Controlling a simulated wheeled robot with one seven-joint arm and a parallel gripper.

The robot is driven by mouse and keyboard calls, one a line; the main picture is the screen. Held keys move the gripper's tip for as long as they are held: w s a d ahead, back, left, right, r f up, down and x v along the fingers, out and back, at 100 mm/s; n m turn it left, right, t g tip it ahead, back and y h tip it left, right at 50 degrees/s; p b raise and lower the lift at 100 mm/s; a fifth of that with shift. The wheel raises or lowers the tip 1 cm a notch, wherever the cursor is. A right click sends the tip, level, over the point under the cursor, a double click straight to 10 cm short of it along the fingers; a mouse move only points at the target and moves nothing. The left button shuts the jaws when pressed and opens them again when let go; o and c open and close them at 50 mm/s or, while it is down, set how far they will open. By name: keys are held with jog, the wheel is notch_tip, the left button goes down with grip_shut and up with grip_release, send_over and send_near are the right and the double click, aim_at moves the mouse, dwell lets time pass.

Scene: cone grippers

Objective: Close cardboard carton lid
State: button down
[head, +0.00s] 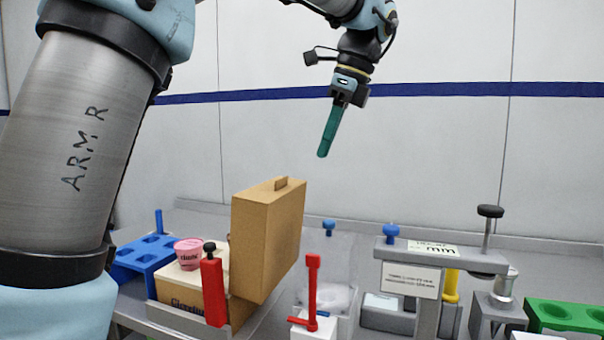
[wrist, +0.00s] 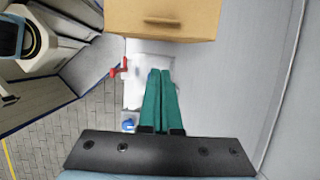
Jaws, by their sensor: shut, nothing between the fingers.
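The cardboard carton lid (head: 267,240) is a brown box-shaped panel with a small tab on its top edge. It stands upright, raised on the right side of the carton (head: 187,290), so the carton is open. A pink tub (head: 188,252) shows at the carton's top. In the wrist view the lid (wrist: 165,18) fills the top edge, with its tab towards me. My gripper (head: 322,154) has long green fingers and hangs above and to the right of the lid, apart from it. In the wrist view my gripper (wrist: 160,72) has its fingers together, holding nothing.
A blue rack (head: 143,256) stands left of the carton. Red upright handles (head: 213,288) stand in front and to the right. A grey gauge stand (head: 430,275) and a green block (head: 565,314) are at the right. The space around my gripper is clear.

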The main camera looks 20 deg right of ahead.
aim_at(287, 189)
jog(key=w+a+f, duration=0.1)
jog(key=f, duration=0.1)
jog(key=w+a+f, duration=0.1)
jog(key=w+a+f+p, duration=0.1)
jog(key=a+f, duration=0.1)
jog(key=shift+w+f, duration=0.3)
jog(key=shift+f, duration=0.05)
jog(key=shift+w+a+f, duration=0.1)
jog(key=shift+w+a, duration=0.3)
jog(key=shift+w, duration=0.05)
